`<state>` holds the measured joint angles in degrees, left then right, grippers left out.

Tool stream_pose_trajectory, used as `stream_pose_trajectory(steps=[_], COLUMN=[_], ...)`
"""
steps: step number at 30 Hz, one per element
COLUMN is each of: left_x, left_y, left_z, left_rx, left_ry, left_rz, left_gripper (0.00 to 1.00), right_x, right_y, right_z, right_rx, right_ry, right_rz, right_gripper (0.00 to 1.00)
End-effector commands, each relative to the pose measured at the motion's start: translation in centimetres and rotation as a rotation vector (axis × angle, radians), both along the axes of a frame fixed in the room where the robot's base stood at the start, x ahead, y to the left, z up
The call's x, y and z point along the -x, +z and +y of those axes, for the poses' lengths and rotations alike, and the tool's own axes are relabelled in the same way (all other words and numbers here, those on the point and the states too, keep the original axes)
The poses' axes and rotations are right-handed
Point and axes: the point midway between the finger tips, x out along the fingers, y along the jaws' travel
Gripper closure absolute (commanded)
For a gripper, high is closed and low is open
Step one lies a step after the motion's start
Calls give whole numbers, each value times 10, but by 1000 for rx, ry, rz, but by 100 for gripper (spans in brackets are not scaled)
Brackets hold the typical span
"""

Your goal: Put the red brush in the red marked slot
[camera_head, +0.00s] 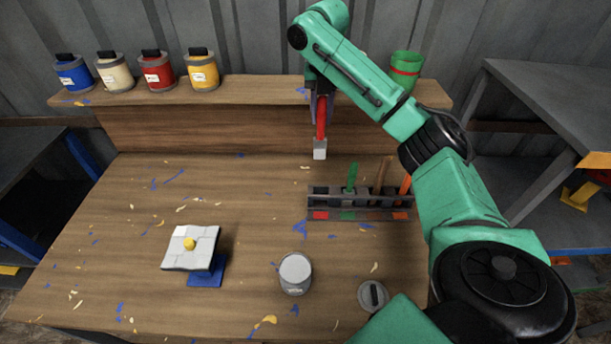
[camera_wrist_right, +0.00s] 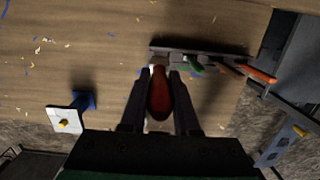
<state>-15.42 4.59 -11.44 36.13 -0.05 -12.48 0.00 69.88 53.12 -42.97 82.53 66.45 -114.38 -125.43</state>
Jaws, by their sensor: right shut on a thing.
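My right gripper (camera_head: 320,94) is shut on the red brush (camera_head: 321,118), which hangs upright, pale bristles (camera_head: 320,150) down, behind the left part of the brush rack. The red handle also shows between the fingers in the right wrist view (camera_wrist_right: 160,96). The dark rack (camera_head: 334,201) stands on the table with red, green and orange-red marks along its front. The red mark (camera_head: 320,215) is at its left end, and the slot above it looks empty. A green brush (camera_head: 352,177), a wooden-handled one (camera_head: 382,173) and an orange one (camera_head: 405,184) stand in it. My left gripper is not in view.
Several paint cans (camera_head: 158,74) and a green cup with a red band (camera_head: 405,70) stand on the back shelf (camera_head: 245,87). A grey can (camera_head: 295,273), a round lid (camera_head: 373,295) and a white tiled panel on a blue stand (camera_head: 206,272) are near the front.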

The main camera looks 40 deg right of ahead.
Motion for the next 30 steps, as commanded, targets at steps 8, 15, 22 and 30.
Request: stream_pose_trajectory(steps=[8, 15, 22, 30], left_x=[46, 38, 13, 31], left_y=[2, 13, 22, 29], left_z=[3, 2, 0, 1], left_rx=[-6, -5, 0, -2], left_ry=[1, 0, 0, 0], left_rz=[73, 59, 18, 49], left_gripper=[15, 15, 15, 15], right_x=[3, 4, 4, 5], right_y=[-56, -107, -147, -190], right_z=[-1, 0, 0, 0], right_rx=[1, 2, 0, 1], right_ry=[-2, -1, -1, 0], right_rz=[6, 6, 3, 3], right_gripper=[100, 100, 100, 100])
